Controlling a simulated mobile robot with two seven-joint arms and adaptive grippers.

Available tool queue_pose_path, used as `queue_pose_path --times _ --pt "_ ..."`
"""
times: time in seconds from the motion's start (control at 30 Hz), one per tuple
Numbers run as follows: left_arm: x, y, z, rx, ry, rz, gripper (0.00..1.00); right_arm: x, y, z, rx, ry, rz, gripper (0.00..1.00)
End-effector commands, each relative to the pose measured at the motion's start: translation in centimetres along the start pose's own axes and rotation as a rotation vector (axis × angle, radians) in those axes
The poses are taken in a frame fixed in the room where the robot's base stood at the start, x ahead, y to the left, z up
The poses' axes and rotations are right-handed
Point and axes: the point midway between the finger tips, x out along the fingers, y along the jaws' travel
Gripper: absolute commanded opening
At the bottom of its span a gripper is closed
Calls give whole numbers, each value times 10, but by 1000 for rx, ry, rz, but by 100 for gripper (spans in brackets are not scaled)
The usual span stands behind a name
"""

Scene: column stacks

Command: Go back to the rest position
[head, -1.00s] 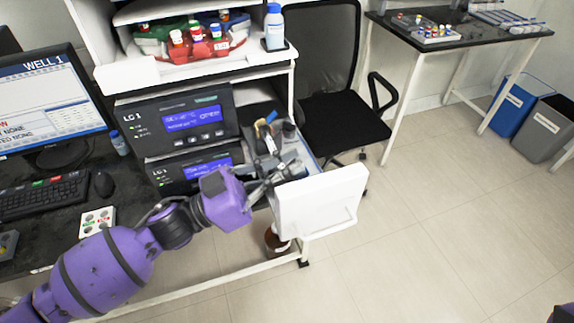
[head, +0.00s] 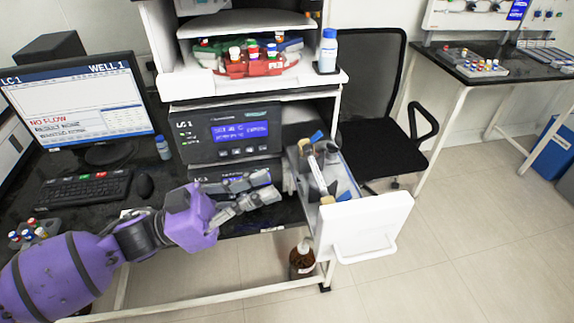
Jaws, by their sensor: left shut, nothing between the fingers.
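My left gripper (head: 272,188) is shut and empty. It is in front of the lower instrument module, to the left of the open drawer (head: 372,228), and looks apart from it. My purple left arm comes in from the lower left, over the bench front. The drawer is pulled out with its white front facing the room, and it holds a column (head: 318,175) and other fittings. The instrument stack (head: 238,133) stands behind my gripper, its upper blue display lit. My right gripper is not in view.
A monitor (head: 70,100), a keyboard (head: 75,188) and a mouse (head: 144,186) are at left. A brown bottle (head: 302,260) stands below the drawer. A chair (head: 375,145) is behind it.

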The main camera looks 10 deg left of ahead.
Motion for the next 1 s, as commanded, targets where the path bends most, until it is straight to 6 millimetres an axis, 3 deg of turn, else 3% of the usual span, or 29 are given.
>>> queue_pose_path --times 0.27,0.47,0.63,0.77,0.87,1.0 --pt "-1 -6 3 55 -17 -22 0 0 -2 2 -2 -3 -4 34" --pt "-9 -55 34 269 -157 -214 0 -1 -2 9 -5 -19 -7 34" --pt "-47 -87 94 348 -328 -484 0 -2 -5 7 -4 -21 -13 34" --pt "-95 -85 152 317 -496 -680 0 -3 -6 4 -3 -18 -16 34" --pt "-142 -63 203 240 -646 -818 0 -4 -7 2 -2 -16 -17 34" --pt "-204 -4 266 74 -837 -976 0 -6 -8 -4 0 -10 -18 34"
